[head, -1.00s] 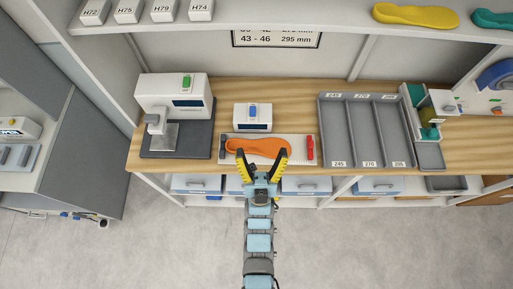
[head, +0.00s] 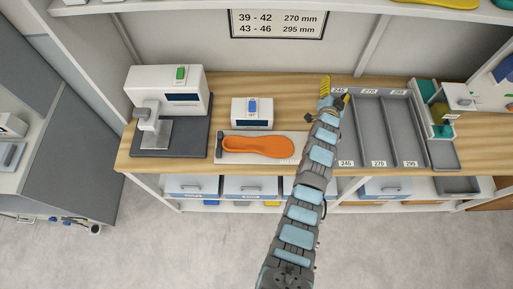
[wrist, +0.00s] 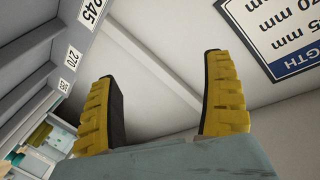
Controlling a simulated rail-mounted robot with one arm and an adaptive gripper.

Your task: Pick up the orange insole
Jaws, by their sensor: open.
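The orange insole (head: 258,147) lies flat on the pale measuring plate (head: 219,155) near the front of the wooden bench, in the head view. My gripper (head: 337,92) is up and to the right of the insole, over the left end of the grey compartment tray. In the wrist view my gripper (wrist: 168,105) has its two yellow fingers wide apart with nothing between them. The insole is not in the wrist view. My arm hides the right end of the measuring plate in the head view.
A small white device with a blue switch (head: 252,113) stands behind the plate. A white machine with a green switch (head: 168,90) is at the left. The grey tray (head: 424,155) has labelled compartments. A wall sign (head: 278,24) and a shelf (head: 200,6) are above.

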